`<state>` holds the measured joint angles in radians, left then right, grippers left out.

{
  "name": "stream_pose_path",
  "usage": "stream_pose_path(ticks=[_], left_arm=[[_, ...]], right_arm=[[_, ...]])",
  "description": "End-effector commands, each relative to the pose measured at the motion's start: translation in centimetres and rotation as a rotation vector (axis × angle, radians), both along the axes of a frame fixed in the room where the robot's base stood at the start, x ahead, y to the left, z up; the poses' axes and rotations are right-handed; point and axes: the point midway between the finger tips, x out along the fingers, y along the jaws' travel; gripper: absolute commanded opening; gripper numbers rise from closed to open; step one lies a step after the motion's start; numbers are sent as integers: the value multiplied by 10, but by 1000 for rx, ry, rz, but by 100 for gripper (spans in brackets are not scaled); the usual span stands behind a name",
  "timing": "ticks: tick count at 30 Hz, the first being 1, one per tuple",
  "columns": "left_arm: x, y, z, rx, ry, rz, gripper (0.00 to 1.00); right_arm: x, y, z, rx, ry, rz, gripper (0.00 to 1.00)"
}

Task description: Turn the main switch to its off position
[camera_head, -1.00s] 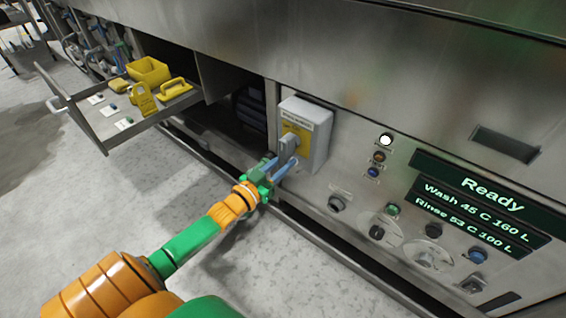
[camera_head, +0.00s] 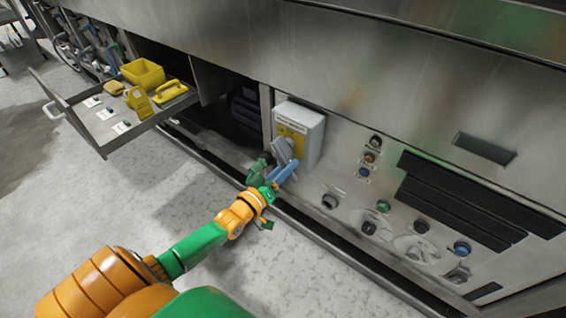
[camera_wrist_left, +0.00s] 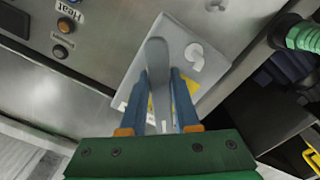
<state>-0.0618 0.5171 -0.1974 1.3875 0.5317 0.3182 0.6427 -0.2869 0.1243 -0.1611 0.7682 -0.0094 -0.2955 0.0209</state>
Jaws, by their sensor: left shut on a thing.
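The main switch is a grey box (camera_head: 312,130) with a yellow plate (camera_head: 291,131) and a grey handle (camera_head: 281,150), on the machine's front. My left gripper (camera_head: 284,172) reaches it from below left, its blue fingers shut on the handle. In the left wrist view the handle (camera_wrist_left: 158,75) stands between the two fingers (camera_wrist_left: 168,105), and the box (camera_wrist_left: 200,55) is behind it. The handle sits tilted in the head view. The fingers hide part of the yellow plate and its markings. My right gripper is not in view.
The display panels (camera_head: 470,195) are dark. Buttons and knobs (camera_head: 383,206) sit right of the switch. An open drawer (camera_head: 105,147) with yellow items is at left. A green ribbed cylindrical part (camera_wrist_left: 303,36) is near the box; I cannot tell what it is.

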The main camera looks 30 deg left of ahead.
Motion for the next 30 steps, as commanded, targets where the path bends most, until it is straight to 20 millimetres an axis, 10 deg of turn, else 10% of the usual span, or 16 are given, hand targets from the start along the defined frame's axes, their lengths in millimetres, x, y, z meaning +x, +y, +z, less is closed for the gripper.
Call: stream_pose_path(ticks=[30], left_arm=[[-2, -19, 33, -836, 69, 0, 0]], right_arm=[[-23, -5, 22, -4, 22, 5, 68]])
